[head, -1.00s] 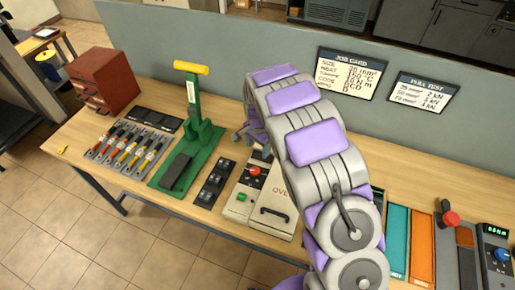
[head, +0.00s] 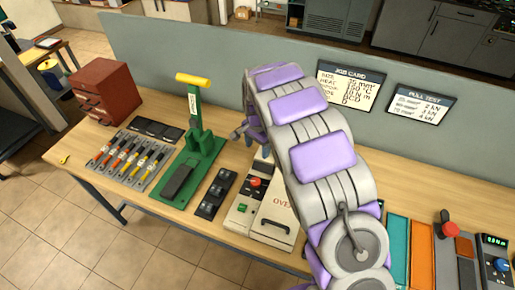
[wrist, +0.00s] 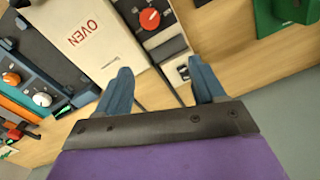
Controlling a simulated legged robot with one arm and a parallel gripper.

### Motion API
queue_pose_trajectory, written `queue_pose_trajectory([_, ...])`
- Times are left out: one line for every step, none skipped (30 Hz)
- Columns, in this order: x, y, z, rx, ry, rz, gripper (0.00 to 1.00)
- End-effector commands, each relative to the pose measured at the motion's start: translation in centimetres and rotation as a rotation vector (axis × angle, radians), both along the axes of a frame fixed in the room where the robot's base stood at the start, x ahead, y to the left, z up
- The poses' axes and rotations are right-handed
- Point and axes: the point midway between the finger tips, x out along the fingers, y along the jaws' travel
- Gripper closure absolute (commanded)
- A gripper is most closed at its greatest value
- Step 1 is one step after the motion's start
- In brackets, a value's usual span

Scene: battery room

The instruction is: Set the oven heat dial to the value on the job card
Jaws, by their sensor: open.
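The oven (head: 265,228) is a cream box with a dark handle, left of centre on the bench; my arm hides part of it in the head view. Its red heat dial (head: 255,182) sits on the left panel, and also shows in the wrist view (wrist: 151,19) with a white mark. The job card (head: 351,84) is on the grey partition; its small, blurred heat line seems to read 150 °C. My gripper (head: 241,131) is partly hidden behind my arm in the head view.
The green press (head: 194,150) with a yellow handle stands left of the oven. A black switch block (head: 215,194) lies between them. The partition (head: 215,80) runs behind the bench. Teal and orange panels (head: 421,255) lie to the right.

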Motion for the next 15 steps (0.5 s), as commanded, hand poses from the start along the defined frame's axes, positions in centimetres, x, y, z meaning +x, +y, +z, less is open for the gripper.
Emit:
queue_pose_trajectory([0.0, 0.0, 0.4, 0.0, 0.0, 0.0, 0.31])
queue_pose_trajectory([0.0, 0.0, 0.6, 0.0, 0.0, 0.0, 0.31])
queue_pose_trajectory([0.0, 0.0, 0.8, -0.001, 0.001, 0.0, 0.31])
queue_pose_trajectory([0.0, 0.0, 1.0, 0.0, 0.001, 0.0, 0.31])
queue_pose_trajectory([0.0, 0.0, 1.2, 0.0, 0.001, 0.0, 0.31])
queue_pose_trajectory([0.0, 0.0, 1.5, 0.0, 0.001, 0.0, 0.31])
queue_pose_trajectory([-0.1, -0.1, 1.6, 0.0, 0.003, -0.001, 0.31])
queue_pose_trajectory([0.0, -0.1, 1.8, 0.001, 0.002, -0.001, 0.31])
queue_pose_trajectory([-0.1, -0.1, 2.1, 0.001, 0.002, -0.001, 0.31])
queue_pose_trajectory([-0.1, -0.1, 2.3, 0.001, 0.002, -0.001, 0.31])
queue_pose_trajectory([0.0, -0.1, 2.5, 0.001, 0.002, -0.001, 0.31])
queue_pose_trajectory([0.0, -0.1, 2.7, 0.001, 0.002, -0.001, 0.31])
queue_pose_trajectory([0.0, -0.1, 2.9, 0.001, 0.002, -0.001, 0.31])
queue_pose_trajectory([0.0, -0.1, 3.1, 0.001, 0.002, -0.001, 0.31])
queue_pose_trajectory([0.0, -0.1, 3.3, 0.001, 0.001, -0.001, 0.31])
